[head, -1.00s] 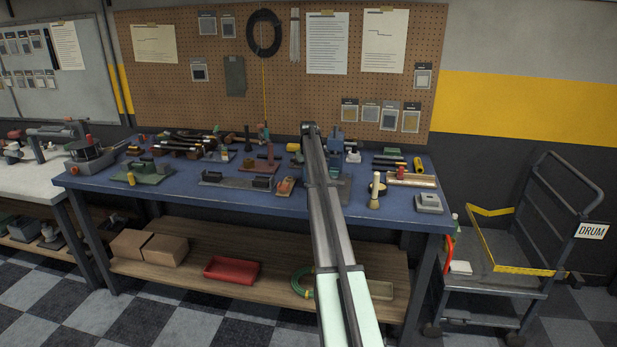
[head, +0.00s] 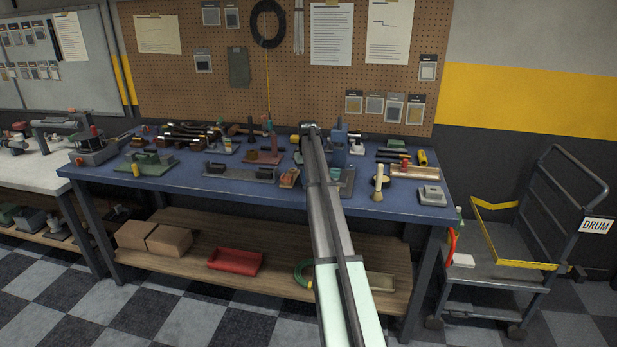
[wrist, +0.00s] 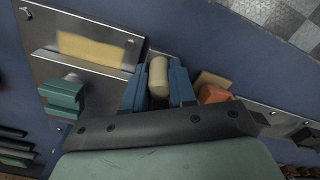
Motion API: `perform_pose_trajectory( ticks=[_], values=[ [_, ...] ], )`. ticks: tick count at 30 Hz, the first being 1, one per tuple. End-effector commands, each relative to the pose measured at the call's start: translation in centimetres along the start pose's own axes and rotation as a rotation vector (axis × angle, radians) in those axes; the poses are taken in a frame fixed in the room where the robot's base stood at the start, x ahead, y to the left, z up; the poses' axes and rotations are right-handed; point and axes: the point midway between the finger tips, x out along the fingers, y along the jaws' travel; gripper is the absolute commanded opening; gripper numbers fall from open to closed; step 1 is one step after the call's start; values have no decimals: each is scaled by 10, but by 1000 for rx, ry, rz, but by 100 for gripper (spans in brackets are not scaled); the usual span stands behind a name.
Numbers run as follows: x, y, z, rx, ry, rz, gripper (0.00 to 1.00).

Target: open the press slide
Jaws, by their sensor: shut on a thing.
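Whether this handle belongs to the press slide cannot be told. To its left lies a metal plate (wrist: 100,75) with a teal block (wrist: 62,96) and a yellowish strip. In the head view a blue upright press-like machine (head: 340,143) stands just right of my arm's end. My arm hides the gripper and handle there.
An orange block (wrist: 213,94) sits close right of the fingers. The blue bench (head: 225,190) is crowded with small fixtures and tools. A brush (head: 378,183) and a grey block (head: 431,194) stand to the right. The bench's front strip is mostly clear.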

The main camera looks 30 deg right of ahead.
Motion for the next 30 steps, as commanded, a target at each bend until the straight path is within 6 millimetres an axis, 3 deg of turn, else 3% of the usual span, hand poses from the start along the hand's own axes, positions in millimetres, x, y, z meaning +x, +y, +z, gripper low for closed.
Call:
perform_pose_trajectory(
  ticks=[4,16,20,30],
  values=[
    [-1,0,-1,0,1,-1,36],
    [-10,0,-1,0,1,0,36],
    [-27,0,-1,0,2,0,36],
    [-94,0,-2,0,2,0,36]
  ],
)
